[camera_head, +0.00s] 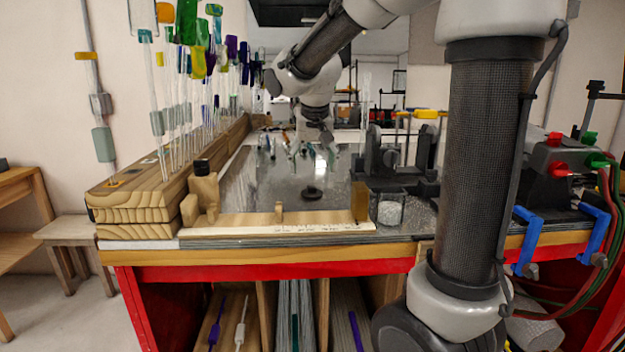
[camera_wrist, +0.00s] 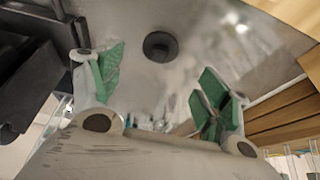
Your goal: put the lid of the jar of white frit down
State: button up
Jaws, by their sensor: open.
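The jar of white frit (camera_head: 390,212) is a small clear square-sided jar at the front right of the metal bench top, with white grains inside and no lid seen on it. A dark round piece, which looks like its lid (camera_head: 312,192), lies on the bench top left of the jar. It also shows as a dark disc in the wrist view (camera_wrist: 160,46), beyond the fingertips and apart from them. My gripper (camera_wrist: 160,88) is open, its green-padded fingers spread with nothing between them. In the head view my gripper (camera_head: 318,135) is over the back of the bench, small and partly unclear.
A wooden block rack (camera_head: 150,190) with upright glass rods and coloured tags lines the left side. A wooden strip (camera_head: 290,222) edges the front. Dark equipment (camera_head: 395,160) stands behind the jar. Bare metal surface (camera_head: 275,180) surrounds the dark piece.

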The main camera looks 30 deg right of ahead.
jog(key=s+d+v, duration=0.1)
jog(key=v, duration=0.4)
jog(key=s+f+n+y, duration=0.1)
jog(key=s+f+n, duration=0.1)
jog(key=s, duration=0.9)
jog(key=s+f+n, duration=0.2)
jog(key=s+f, duration=0.3)
jog(key=s, duration=0.7)
jog(key=shift+d+n+y, duration=0.3)
jog(key=shift+d+y, duration=0.1)
jog(key=shift+d, duration=0.05)
jog(key=shift+s+d, duration=0.1)
